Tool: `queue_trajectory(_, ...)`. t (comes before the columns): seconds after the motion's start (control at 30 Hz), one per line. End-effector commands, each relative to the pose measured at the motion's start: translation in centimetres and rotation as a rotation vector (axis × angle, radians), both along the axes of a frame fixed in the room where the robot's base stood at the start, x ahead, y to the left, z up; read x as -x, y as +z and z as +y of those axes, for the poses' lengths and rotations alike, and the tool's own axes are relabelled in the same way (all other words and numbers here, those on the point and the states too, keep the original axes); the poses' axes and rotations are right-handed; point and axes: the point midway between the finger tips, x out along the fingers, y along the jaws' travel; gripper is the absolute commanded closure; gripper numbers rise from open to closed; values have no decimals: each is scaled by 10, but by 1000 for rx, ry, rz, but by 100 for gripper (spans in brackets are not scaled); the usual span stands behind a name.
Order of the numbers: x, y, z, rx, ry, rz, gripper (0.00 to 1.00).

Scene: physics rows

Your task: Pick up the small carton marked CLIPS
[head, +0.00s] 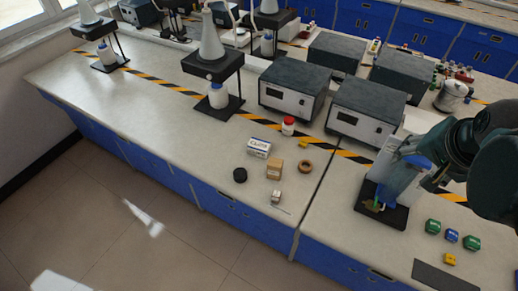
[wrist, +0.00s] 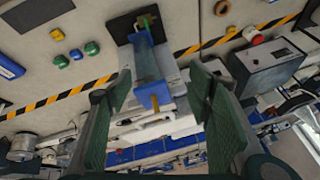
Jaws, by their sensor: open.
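A small white carton with dark print on its side (head: 259,147) stands on the bench left of the bench joint in the head view. Its print looks like the CLIPS mark but is too small to read surely. A brown carton (head: 274,169) stands just in front of it, and a smaller pale carton (head: 276,196) is nearer the bench edge. My gripper (wrist: 160,88) is open, its two green fingers apart, with nothing held. In the head view it is at the right, by the blue-and-grey stand (head: 381,206), well away from the cartons. I cannot make out the cartons in the wrist view.
A black disc (head: 240,175), a tape roll (head: 306,166) and a red-lidded jar (head: 288,126) surround the cartons. Power units (head: 293,90) stand behind. Green and blue blocks (head: 452,236) lie at the right.

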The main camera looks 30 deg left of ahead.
Motion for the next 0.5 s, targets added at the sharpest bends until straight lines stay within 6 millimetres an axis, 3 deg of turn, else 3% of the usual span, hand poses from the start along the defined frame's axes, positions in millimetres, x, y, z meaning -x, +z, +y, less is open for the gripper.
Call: queue_trajectory(0.5,-63,-8,79,-111,-175,118,49)
